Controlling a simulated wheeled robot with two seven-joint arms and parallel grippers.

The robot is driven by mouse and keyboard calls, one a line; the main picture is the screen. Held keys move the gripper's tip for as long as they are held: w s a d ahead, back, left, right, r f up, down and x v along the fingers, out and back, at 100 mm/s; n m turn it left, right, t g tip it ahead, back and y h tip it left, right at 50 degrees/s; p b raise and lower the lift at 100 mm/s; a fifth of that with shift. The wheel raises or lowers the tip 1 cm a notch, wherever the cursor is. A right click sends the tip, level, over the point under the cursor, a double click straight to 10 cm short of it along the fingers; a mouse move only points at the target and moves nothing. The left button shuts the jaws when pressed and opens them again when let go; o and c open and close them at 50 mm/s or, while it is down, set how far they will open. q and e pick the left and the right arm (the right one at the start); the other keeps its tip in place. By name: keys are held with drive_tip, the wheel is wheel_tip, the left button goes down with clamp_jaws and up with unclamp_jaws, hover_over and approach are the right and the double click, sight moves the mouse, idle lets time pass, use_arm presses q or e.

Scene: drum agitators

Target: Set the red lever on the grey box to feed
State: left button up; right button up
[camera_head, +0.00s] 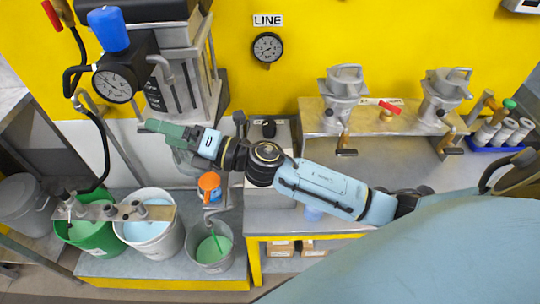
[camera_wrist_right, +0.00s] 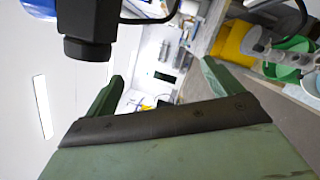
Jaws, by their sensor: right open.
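I cannot tell which is the task's box, and no feed marking is readable. My right gripper (camera_head: 150,126) is open and empty, pointing left, well left of both. In the right wrist view its green fingers (camera_wrist_right: 160,72) are apart with nothing between them. My left gripper is not in view.
A gauge (camera_head: 115,84) with a blue cap (camera_head: 108,29) and black hoses stands above and left of my right gripper. Green (camera_head: 95,246), white (camera_head: 150,236) and grey (camera_head: 212,250) buckets stand below. A blue tray (camera_head: 477,146) of rolls sits at right.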

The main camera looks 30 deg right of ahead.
drive_tip(key=s+f+n+g+h, duration=0.3)
drive_tip(key=f+n+g, duration=0.3)
drive_tip(key=n+g, duration=1.05)
drive_tip(key=w+d+f+n+t+h, duration=0.2)
drive_tip(key=d+n+h, duration=0.75)
drive_tip(key=d, duration=1.35)
drive_tip(key=shift+m+h, duration=0.85)
drive_tip(key=shift+m, duration=0.05)
drive_tip(key=f+p, duration=0.1)
drive_tip(key=f, duration=0.5)
drive_tip(key=f+p, duration=0.1)
drive_tip(key=f, duration=0.5)
drive_tip(key=shift+w+a+f, duration=0.15)
drive_tip(key=shift+w+f, duration=0.05)
drive_tip(key=shift+f, duration=0.05)
drive_tip(key=c, duration=1)
